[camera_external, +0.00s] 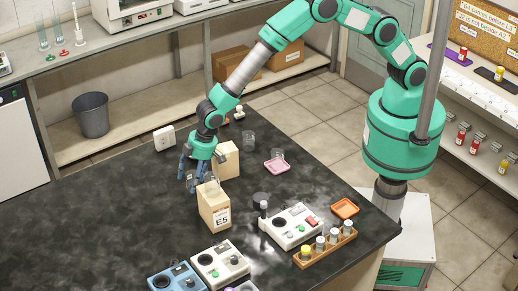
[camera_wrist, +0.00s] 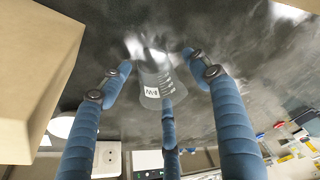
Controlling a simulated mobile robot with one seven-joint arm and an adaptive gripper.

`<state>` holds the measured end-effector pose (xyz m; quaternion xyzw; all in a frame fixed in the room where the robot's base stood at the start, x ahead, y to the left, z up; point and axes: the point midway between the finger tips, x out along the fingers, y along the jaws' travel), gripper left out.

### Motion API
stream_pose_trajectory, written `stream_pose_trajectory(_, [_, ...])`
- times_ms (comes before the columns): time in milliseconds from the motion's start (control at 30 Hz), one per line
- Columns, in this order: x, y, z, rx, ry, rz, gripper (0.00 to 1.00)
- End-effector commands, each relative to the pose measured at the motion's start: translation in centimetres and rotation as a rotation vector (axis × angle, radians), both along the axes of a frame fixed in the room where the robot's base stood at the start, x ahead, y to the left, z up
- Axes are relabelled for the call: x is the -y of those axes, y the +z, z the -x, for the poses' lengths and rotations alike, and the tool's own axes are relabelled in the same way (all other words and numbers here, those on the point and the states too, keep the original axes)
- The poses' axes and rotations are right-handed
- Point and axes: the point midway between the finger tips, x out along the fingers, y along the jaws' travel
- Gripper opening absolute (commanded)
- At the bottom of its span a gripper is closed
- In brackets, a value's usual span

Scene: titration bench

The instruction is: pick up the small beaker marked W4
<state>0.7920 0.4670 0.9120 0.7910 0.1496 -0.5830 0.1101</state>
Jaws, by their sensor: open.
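A small clear beaker (camera_wrist: 152,88) shows in the wrist view with a white label; its dark marking is upside down and too small to read surely. My gripper (camera_wrist: 158,66) has three blue fingers, spread apart. In the external view my gripper (camera_external: 192,182) points down just above the black bench, behind and left of the tan block marked E5 (camera_external: 215,207). The beaker is mostly hidden there.
A second tan block (camera_external: 228,160) stands close to the right of my gripper. A tan block (camera_wrist: 35,65) fills the left of the wrist view. The bench left of my gripper is clear.

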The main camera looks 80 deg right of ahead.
Motion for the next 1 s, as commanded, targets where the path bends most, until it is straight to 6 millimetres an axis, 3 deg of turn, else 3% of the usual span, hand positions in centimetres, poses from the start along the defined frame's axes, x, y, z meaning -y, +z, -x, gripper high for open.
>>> stream_pose_trajectory(467, [0.02,0.00,0.04,-0.001,0.000,0.000,0.62])
stream_pose_trajectory(700, [0.02,0.00,0.04,-0.001,0.000,0.000,0.18])
stream_pose_trajectory(1000, [0.02,0.07,0.03,-0.001,0.000,0.000,0.17])
